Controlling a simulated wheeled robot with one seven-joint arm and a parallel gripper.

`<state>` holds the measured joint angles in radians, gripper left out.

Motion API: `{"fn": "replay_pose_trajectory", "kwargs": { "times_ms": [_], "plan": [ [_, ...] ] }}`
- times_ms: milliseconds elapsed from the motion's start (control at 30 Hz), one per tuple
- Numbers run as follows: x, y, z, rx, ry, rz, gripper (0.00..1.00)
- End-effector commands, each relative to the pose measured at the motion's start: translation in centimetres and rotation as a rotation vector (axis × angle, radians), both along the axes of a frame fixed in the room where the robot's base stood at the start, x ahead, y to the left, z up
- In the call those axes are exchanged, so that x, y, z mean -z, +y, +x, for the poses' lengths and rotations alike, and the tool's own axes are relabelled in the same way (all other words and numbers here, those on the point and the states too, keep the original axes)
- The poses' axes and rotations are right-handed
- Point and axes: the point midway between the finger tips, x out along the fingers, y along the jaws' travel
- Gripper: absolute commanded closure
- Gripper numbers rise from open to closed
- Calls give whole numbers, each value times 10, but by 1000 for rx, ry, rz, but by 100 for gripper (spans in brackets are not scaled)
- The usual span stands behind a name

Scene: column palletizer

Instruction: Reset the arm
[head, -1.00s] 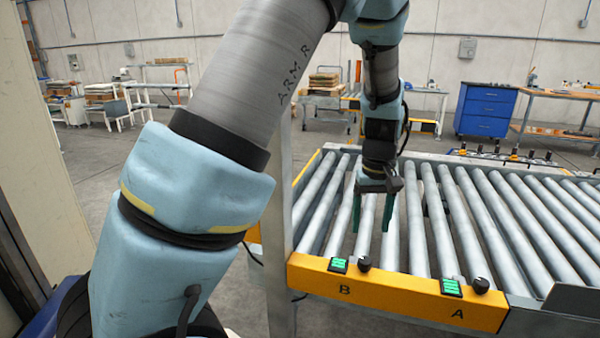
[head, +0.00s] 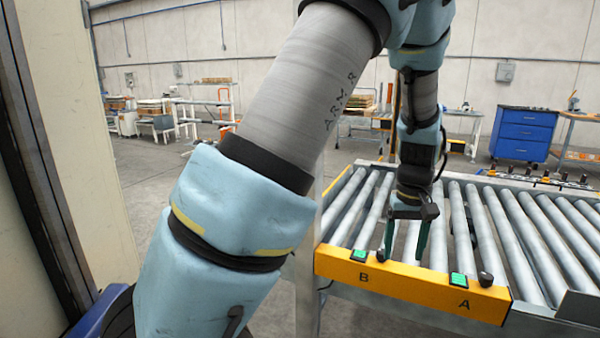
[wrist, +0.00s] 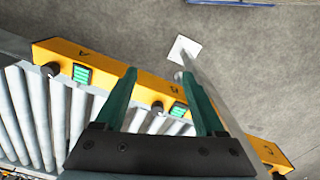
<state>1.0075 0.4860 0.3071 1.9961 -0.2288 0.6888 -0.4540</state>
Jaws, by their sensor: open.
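My gripper (head: 406,243) hangs fingers-down in the head view, over the near end of the roller conveyor (head: 525,250). Its two green fingers are apart with nothing between them. In the wrist view my gripper (wrist: 160,90) is also open and empty, with the yellow front panel (wrist: 125,85) beyond its fingers. That panel (head: 412,287) carries green buttons and black knobs marked B and A in the head view. The gap between the fingertips and the panel is hard to judge.
A blue drawer cabinet (head: 522,133) and a workbench (head: 580,140) stand at the back right. Several tables with stacked boards are at the back left. A pale wall panel (head: 70,130) is close on the left.

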Motion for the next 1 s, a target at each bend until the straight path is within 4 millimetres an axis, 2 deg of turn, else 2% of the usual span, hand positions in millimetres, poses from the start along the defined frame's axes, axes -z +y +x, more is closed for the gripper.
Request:
{"fn": "replay_pose_trajectory", "kwargs": {
  "times_ms": [267, 467, 633, 733, 900, 1000],
  "plan": [
    [-5, 36, 10, -14, -3, -11, 28],
    [-12, 77, 16, -22, -10, -24, 28],
    [-19, 126, 16, -29, -27, -37, 28],
    [-25, 166, 12, -33, -46, -44, 28],
    [-32, 235, -9, -27, -90, -41, 28],
    [-33, 263, -23, -19, -111, -32, 28]
  ]
}}
